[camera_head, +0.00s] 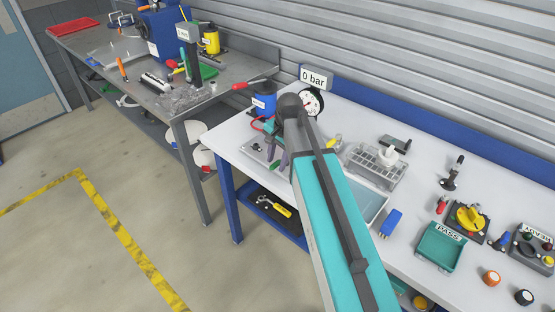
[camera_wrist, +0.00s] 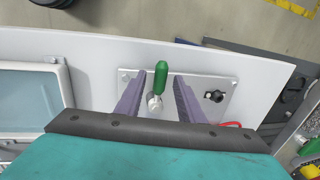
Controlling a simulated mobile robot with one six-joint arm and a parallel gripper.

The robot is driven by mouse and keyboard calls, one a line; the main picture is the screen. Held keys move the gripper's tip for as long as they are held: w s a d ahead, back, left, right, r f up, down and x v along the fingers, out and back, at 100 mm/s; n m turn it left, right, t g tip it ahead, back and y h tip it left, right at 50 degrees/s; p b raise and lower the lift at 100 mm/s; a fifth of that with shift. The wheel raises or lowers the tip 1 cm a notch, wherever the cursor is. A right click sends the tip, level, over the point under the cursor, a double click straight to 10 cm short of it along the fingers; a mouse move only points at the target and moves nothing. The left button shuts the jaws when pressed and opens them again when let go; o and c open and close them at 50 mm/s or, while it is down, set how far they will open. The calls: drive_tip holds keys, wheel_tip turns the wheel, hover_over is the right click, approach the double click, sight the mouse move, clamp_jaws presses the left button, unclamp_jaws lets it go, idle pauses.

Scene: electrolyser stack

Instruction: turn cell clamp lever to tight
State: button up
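A lever with a green handle (camera_wrist: 161,76) and a round metal hub (camera_wrist: 155,103) stands on a pale plate (camera_wrist: 200,86) in the wrist view. I take it for the cell clamp lever, but no label shows. My gripper (camera_wrist: 160,85) is open, with one purple finger on each side of the lever and gaps visible between. The handle points toward the top of the picture. In the head view my gripper (camera_head: 277,146) is low over the plate (camera_head: 254,148) at the bench's left end, and my arm hides part of that area. The lever's handle is not clear there.
A black knob (camera_wrist: 214,96) sits on the same plate, with a red hose beside it. A blue pump (camera_head: 263,101) and a gauge (camera_head: 312,102) under a "0 bar" sign (camera_head: 316,77) stand behind.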

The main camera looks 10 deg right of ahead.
drive_tip(key=shift+c, duration=0.3)
clamp_jaws()
